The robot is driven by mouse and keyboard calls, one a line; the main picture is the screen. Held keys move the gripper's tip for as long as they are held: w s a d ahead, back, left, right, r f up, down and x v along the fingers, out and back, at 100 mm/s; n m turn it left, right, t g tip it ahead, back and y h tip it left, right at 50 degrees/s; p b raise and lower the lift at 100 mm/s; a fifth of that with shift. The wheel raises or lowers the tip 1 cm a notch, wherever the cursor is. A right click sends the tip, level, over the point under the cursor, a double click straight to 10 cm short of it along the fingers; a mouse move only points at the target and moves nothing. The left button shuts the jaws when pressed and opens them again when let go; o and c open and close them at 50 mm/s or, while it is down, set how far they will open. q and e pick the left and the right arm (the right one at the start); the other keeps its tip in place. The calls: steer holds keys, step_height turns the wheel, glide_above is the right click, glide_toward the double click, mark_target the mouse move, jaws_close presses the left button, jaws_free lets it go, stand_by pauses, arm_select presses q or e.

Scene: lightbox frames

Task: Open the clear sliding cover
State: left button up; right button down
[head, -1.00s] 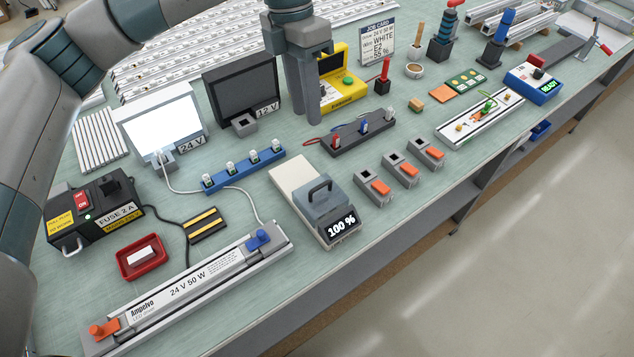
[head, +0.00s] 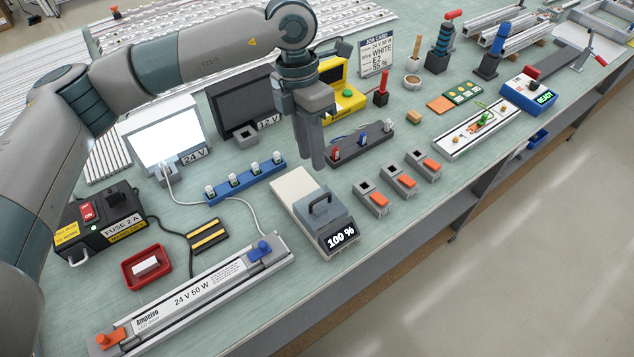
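A blue-grey, see-through-looking cover with a dark arched handle (head: 321,201) sits on the front part of a pale box (head: 291,186). I cannot be sure that it is the clear sliding cover. The box's front display (head: 341,236) reads 100 %. The back part of the box top is bare. My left gripper (head: 317,166) points down in the air behind and above the handle, apart from it. Its fingers look close together, but any gap between them is hard to see. It holds nothing visible. My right gripper is not in view.
A blue terminal strip (head: 247,180) lies left of the box and a dark terminal block (head: 364,147) behind it to the right. Several grey clamps with orange levers (head: 401,182) stand at right. The LED driver tray (head: 190,296) lies front left. The bench's front edge is close.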

mark_target(319, 198)
arm_select(q)
steer(key=f+p, duration=0.1)
steer(key=f, duration=0.2)
steer(key=s+f+p, duration=0.1)
steer(key=f, duration=0.2)
steer(key=d+f+p, duration=0.1)
steer(key=f, duration=0.2)
steer(key=shift+s+f+p, duration=0.15)
steer(key=shift+s+p, duration=0.15)
steer(key=shift+d+f, duration=0.1)
steer(key=shift+f, duration=0.5)
steer(key=shift+c, duration=0.2)
jaws_close()
stand_by(0.4)
